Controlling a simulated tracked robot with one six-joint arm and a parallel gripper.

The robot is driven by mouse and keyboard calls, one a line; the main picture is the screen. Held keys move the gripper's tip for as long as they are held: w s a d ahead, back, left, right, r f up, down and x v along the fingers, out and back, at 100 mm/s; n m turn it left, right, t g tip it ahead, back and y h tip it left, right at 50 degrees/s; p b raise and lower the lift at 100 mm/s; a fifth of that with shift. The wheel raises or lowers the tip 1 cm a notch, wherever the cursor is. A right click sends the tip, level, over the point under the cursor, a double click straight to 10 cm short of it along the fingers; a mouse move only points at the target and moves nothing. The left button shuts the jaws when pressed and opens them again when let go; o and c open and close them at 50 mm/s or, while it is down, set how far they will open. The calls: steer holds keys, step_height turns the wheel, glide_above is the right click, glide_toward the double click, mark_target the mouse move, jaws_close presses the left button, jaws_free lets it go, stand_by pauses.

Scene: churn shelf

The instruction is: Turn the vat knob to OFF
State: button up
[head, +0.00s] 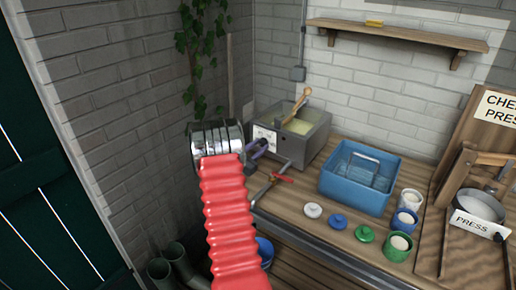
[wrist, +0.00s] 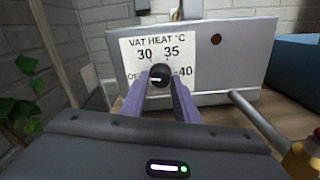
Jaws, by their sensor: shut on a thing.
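The grey metal vat (head: 312,148) stands on the wooden bench in the head view, with pale contents and a wooden paddle in it. Its front (wrist: 236,62) fills the upper wrist view. A white label (wrist: 130,52) there reads VAT HEAT °C, with 30, 35, 40 and a partly covered OFF at lower left. The dark round vat knob (wrist: 160,74) sits below the numbers; a small pale mark shows on it, but its exact direction is unclear. My gripper (wrist: 160,84) has its purple fingers shut on the knob's two sides. In the head view my gripper (head: 259,149) is at the vat's front.
A pipe with a red-handled tap (head: 282,178) juts out below the vat, close right of my gripper. A blue tub (head: 343,188), cups and lids stand to the right on the bench. A brick wall (head: 115,120) rises at left.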

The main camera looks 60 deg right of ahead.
steer(key=shift+f+n, duration=0.1)
steer(key=shift+n, duration=1.2)
steer(key=o, duration=1)
steer(key=shift+a, duration=0.1)
steer(key=a, duration=0.4)
steer(key=w+a, duration=0.1)
steer(key=a, duration=0.4)
steer(key=w+a, duration=0.1)
steer(key=a, duration=0.3)
steer(key=shift+w+a, duration=0.1)
steer(key=shift+a, duration=0.15)
